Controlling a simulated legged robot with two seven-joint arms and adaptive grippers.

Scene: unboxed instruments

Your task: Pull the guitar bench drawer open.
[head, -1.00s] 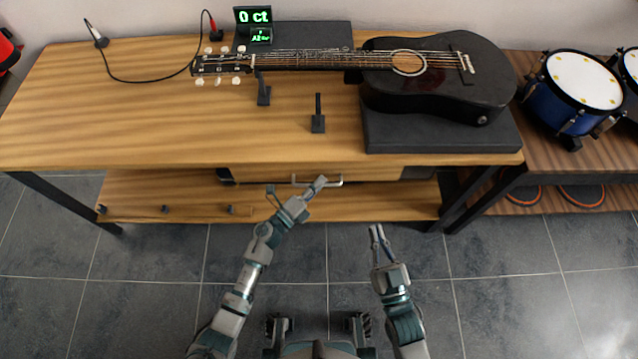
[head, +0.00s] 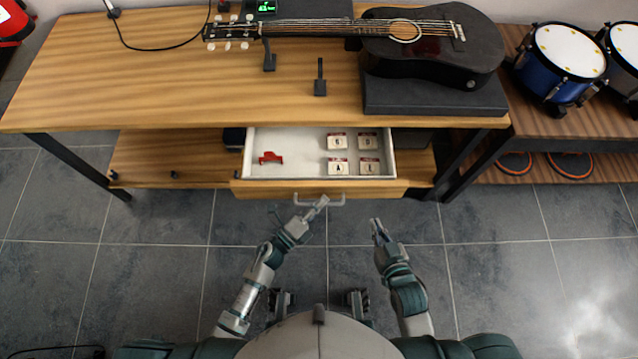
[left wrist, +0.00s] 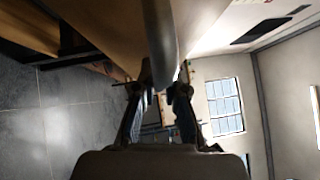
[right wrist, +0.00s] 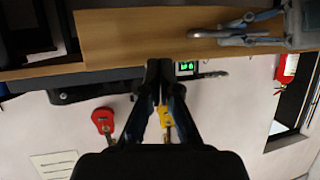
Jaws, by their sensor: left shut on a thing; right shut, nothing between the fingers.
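The guitar bench drawer (head: 222,188) is pulled out from under the bench top in the head view. Inside it are a red piece (head: 270,158) and several small lettered boxes (head: 338,141). Its metal bar handle (head: 298,201) is on the wooden front. My left gripper (head: 318,205) is shut on this handle; the bar (left wrist: 160,40) passes between its fingers in the left wrist view. My right gripper (head: 377,226) is shut and empty, in front of and below the drawer's right side. The right wrist view shows its closed fingertips (right wrist: 160,65).
A black guitar (head: 440,45) lies on the bench top (head: 180,85), its body over a dark block (head: 435,97). Drums (head: 562,52) stand on a side bench at right. A lower shelf (head: 165,155) runs under the bench. The tiled floor in front is clear.

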